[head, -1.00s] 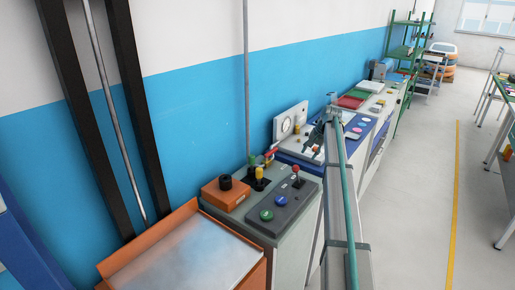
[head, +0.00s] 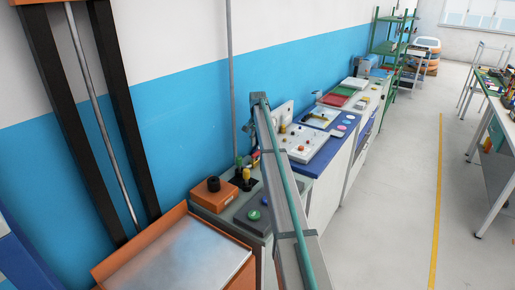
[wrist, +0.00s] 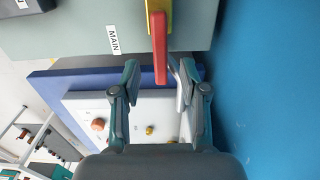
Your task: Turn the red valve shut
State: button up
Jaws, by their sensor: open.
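The red valve handle (wrist: 159,50) is a flat red lever beside a yellow part (wrist: 159,8) at the top of the wrist view. My gripper (wrist: 156,68) is open, with one fingertip on each side of the lever's lower end. The right fingertip looks very close to the lever; I cannot tell whether it touches. The left fingertip stands clear of it.
A grey-green panel (wrist: 70,30) carries a MAIN label (wrist: 113,40). A blue bench (wrist: 55,83) with a white board (wrist: 85,105) lies beyond. The blue wall (wrist: 270,90) is close on the right. An orange button box (head: 213,194) stands nearby in the head view.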

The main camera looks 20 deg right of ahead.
aim_at(258, 151)
jog(key=shift+f+p, duration=0.45)
jog(key=shift+f, duration=1.5)
jog(key=shift+c, duration=0.2)
grip_shut()
